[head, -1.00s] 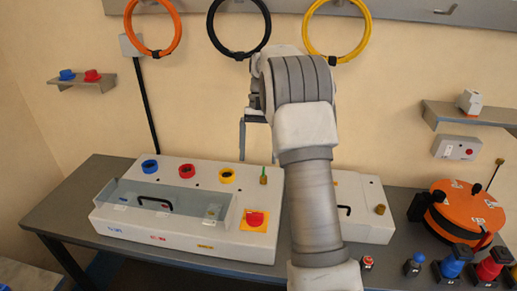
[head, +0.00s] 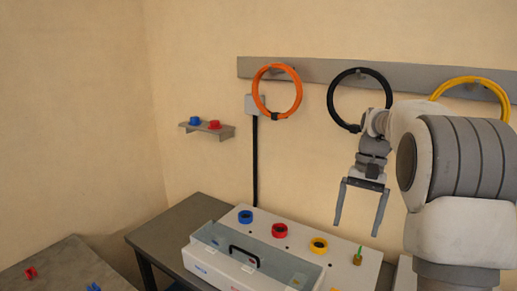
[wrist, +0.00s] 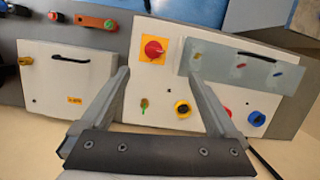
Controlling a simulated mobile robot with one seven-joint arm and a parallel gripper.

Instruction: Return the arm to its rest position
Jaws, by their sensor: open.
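My gripper (head: 360,205) is raised in the air in front of the wall, its two fingers spread and pointing down, with nothing between them. It is above and behind the white bender box (head: 205,274) on the grey bench. In the wrist view my gripper (wrist: 165,85) is open and empty over the box (wrist: 145,112), whose red knob on a yellow plate (wrist: 153,49) shows just beyond the fingertips. My arm bends across the right side of the head view and hides part of the bench.
Orange (head: 277,91), black (head: 345,100) and yellow (head: 470,82) rings hang on the wall rail. A small shelf (head: 207,130) holds a blue and a red part. A second table (head: 50,268) stands at the lower left with red and blue pieces.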

